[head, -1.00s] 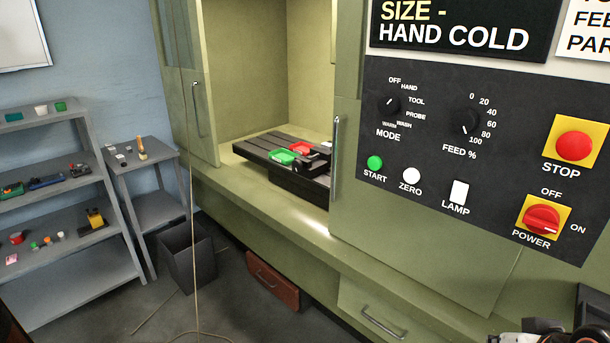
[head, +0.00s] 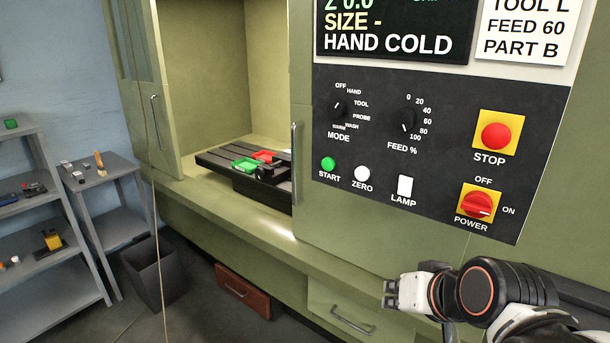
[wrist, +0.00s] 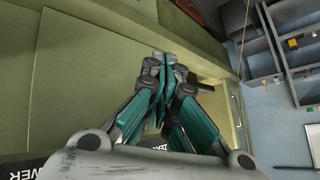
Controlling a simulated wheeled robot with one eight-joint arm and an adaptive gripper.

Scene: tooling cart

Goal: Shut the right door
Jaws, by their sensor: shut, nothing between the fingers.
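The right door (head: 300,90) is a green panel at the right side of the machine's opening, with an upright metal handle (head: 294,165) near its left edge. The door stands open, and the work space shows to its left. The left door (head: 160,80) with its own handle is at the opening's far left. My gripper (head: 391,293) is at the lower right in the head view, below the control panel and to the right of the right door's handle, apart from it. In the wrist view my gripper (wrist: 165,68) has its fingers together, holding nothing.
The control panel (head: 440,190) with knobs and buttons is above my gripper. A slotted machine table (head: 215,160) with green and red trays sits inside the opening.

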